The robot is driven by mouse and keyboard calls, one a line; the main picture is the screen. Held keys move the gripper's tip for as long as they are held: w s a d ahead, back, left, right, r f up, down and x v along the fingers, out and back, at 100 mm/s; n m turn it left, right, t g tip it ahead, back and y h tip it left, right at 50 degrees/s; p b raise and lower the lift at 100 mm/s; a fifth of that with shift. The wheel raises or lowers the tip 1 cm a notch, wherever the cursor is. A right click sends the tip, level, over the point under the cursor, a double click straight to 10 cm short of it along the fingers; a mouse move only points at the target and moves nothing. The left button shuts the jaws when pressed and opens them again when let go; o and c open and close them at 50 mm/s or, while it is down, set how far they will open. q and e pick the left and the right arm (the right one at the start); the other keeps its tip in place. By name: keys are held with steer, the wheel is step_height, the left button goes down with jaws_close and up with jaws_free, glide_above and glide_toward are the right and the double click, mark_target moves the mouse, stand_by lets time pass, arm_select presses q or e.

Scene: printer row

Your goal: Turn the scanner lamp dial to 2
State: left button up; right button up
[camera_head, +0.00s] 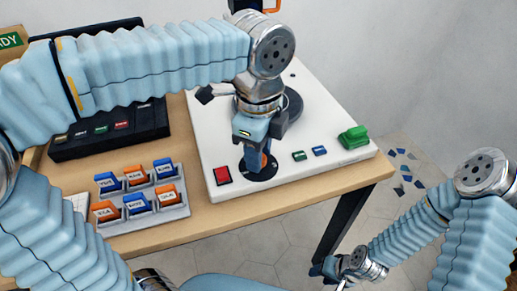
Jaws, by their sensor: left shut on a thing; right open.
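The white scanner panel (205,136) lies on the wooden desk. A dial (262,176) with a round dark base sits near the panel's front edge. My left gripper (259,152) points down over it and is shut on its knob. The fingers hide most of the knob, and I cannot read any numbers or the dial's setting. My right gripper (340,270) is open and empty, low in front of the desk, away from the panel.
A red button (222,175) is left of the dial. A small green button (299,156), a blue button (319,151) and a larger green switch (354,136) are to its right. A block of blue and orange rocker switches (180,210) stands left on the desk.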

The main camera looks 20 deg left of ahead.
arm_select(q)
steer(key=shift+m, duration=0.3)
steer(key=o, duration=1)
steer(key=shift+o, duration=0.2)
step_height(320, 180, up, 14)
